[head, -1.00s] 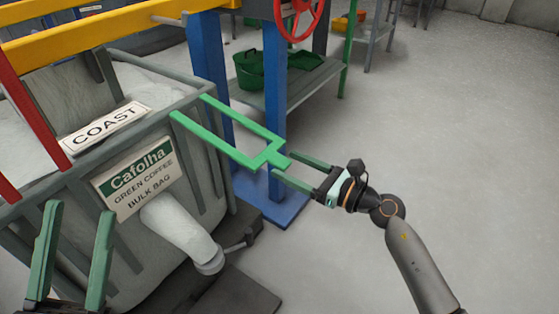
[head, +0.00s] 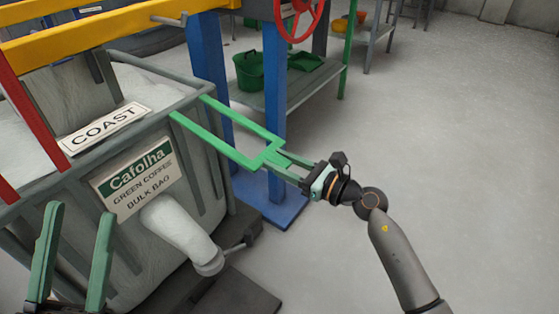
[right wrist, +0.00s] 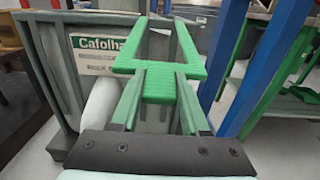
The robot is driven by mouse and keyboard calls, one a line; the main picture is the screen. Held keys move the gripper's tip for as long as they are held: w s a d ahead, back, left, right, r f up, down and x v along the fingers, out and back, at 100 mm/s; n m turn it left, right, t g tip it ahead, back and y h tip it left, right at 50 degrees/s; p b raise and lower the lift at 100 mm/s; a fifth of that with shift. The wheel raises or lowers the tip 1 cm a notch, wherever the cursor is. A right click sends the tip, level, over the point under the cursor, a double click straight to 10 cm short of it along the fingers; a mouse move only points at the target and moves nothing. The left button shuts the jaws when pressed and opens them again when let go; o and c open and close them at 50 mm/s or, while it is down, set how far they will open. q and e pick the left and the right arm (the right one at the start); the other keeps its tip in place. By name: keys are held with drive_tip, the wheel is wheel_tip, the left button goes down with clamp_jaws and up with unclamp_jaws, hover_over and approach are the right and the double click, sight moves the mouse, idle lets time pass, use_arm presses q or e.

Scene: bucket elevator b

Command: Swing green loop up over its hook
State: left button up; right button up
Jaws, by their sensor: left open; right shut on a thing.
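The green loop (head: 232,153) is a flat bright green frame. Its two arms start at the rim of the bulk container (head: 190,98) and stick out sideways to the right. My right gripper (head: 284,167) is shut on the tab at the loop's outer end. In the right wrist view the tab of the green loop (right wrist: 158,84) sits between the two green fingers. My left gripper (head: 80,210) is open and empty at the lower left, in front of the container. A grey peg (head: 170,20) shows at the yellow beam; I cannot tell if it is the loop's hook.
The yellow beam (head: 110,30) crosses above the container. A blue post (head: 275,110) on a blue base stands just behind the loop. A red bar (head: 38,135) slopes at the left. A shelf (head: 305,85) with green bins is behind. The floor at right is clear.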

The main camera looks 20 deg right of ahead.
clamp_jaws()
idle(0.8)
